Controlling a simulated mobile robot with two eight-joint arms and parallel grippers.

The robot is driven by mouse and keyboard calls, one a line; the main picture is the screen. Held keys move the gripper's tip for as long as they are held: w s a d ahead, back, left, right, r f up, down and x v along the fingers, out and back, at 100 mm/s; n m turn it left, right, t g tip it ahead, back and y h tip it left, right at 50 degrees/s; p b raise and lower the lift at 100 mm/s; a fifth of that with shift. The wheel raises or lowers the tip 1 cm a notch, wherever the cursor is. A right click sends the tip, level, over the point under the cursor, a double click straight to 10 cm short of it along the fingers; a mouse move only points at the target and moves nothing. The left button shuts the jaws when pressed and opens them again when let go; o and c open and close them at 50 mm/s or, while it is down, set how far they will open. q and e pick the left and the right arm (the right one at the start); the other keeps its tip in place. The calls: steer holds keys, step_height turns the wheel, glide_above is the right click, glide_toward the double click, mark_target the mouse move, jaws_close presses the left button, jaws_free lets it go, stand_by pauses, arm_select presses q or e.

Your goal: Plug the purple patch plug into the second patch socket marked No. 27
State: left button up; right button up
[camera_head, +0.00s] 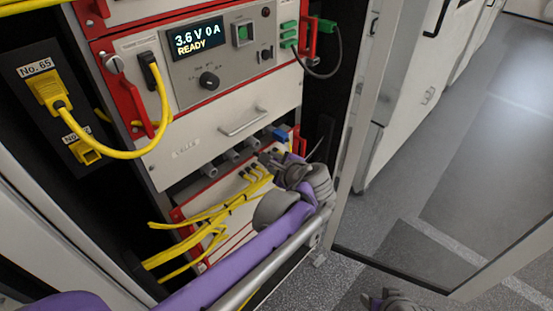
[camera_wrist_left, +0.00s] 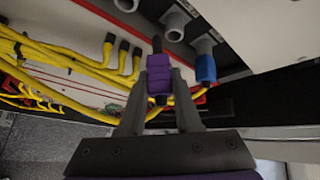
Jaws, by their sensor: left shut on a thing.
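The purple patch plug (camera_wrist_left: 158,78) is between the fingers of my left gripper (camera_wrist_left: 160,105) in the left wrist view. The fingers are shut on it and its dark tip points up in that view. In the head view my left gripper (camera_head: 272,160) is at the lower rack, in front of the yellow cable plugs, and the purple plug cannot be made out there. No label reading No. 27 is legible; a label (camera_head: 76,136) at the left is partly covered by a yellow cable.
Several grey round sockets (camera_head: 231,155) line the rack's lower panel, with a blue plug (camera_head: 281,135) at their right end. Yellow cables (camera_head: 205,228) run close to my left gripper. An open cabinet door (camera_head: 440,255) stands at the right. A yellow plug (camera_head: 48,92) sits under label No. 65.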

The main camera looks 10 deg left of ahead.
arm_select(q)
steer(key=shift+s+n+t, duration=0.7)
steer(key=shift+n+t, duration=0.1)
steer(key=shift+t, duration=0.3)
steer(key=s+n+t+h, duration=0.2)
steer(key=s+t, duration=0.3)
steer(key=s, duration=0.1)
steer(key=shift+t+h, duration=0.3)
steer(key=shift+h, duration=0.1)
steer(key=shift+w+a+r+p, duration=0.1)
steer(key=shift+w+a+p, duration=0.05)
steer(key=shift+w+a, duration=0.75)
steer(key=shift+w+a+p, duration=0.15)
steer(key=shift+w+a, duration=0.4)
steer(key=shift+a, duration=0.55)
arm_select(e)
steer(key=shift+w+r, duration=0.2)
steer(key=shift+r, duration=0.25)
steer(key=shift+w+r, duration=0.1)
steer(key=shift+r, duration=0.2)
